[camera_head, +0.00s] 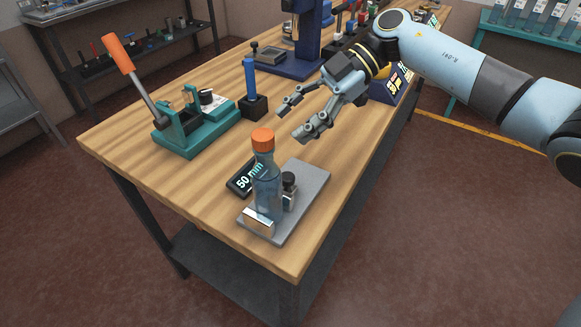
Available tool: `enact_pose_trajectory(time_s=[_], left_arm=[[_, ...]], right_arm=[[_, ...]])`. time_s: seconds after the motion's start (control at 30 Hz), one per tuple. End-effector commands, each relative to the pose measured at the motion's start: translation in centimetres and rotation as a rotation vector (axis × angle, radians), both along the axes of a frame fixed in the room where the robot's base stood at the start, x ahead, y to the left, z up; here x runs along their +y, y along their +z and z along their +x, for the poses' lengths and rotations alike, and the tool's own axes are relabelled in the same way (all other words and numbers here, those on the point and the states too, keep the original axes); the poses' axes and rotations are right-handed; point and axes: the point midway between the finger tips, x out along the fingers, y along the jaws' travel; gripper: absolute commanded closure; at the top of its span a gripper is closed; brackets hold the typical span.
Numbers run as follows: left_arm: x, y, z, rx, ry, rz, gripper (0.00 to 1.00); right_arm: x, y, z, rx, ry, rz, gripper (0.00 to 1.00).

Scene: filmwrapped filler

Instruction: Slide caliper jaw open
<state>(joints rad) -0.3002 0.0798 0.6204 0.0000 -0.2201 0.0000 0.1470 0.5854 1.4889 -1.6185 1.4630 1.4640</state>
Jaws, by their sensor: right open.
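The caliper seems to be the flat grey plate (306,183) near the table's front corner. A bright metal block (258,221) stands on its front end, and a small metal block with a dark knob (289,180) stands behind. Which of these is the sliding jaw I cannot tell. My left gripper is out of view.
A teal lever press (195,132) with an orange handle stands at the left of the wooden table (190,190). A blue post on a black base (252,90) and a dark blue stand (304,45) are farther back. Bare wood lies left of the display.

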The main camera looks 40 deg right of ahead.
Motion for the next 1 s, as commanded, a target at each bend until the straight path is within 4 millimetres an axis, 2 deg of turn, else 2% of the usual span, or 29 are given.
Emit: enact_pose_trajectory(time_s=[0.03, 0.1, 0.2, 0.27, 0.43, 0.7, 0.83, 1.0], left_arm=[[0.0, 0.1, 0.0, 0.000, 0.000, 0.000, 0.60], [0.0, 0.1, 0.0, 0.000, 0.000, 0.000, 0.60], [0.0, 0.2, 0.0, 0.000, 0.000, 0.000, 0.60], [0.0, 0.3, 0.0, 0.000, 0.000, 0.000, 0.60], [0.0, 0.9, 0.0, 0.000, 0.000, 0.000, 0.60], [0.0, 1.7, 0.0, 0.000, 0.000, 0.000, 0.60], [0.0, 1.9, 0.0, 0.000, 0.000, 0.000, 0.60], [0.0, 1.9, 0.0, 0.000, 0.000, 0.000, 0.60]], right_arm=[[-1.4, -0.3, -0.7, 0.070, 0.018, -0.049, 0.51], [-2.8, -0.9, -1.8, 0.155, 0.037, -0.103, 0.51], [-3.8, -1.2, -2.6, 0.221, 0.048, -0.141, 0.51], [-3.7, -1.5, -2.8, 0.235, 0.050, -0.147, 0.51], [-1.8, -3.2, -2.9, 0.237, 0.053, -0.144, 0.51], [2.0, -7.0, -2.9, 0.235, 0.052, -0.144, 0.51], [3.1, -8.2, -2.9, 0.233, 0.052, -0.145, 0.51], [3.6, -8.9, -2.9, 0.233, 0.052, -0.147, 0.51]])
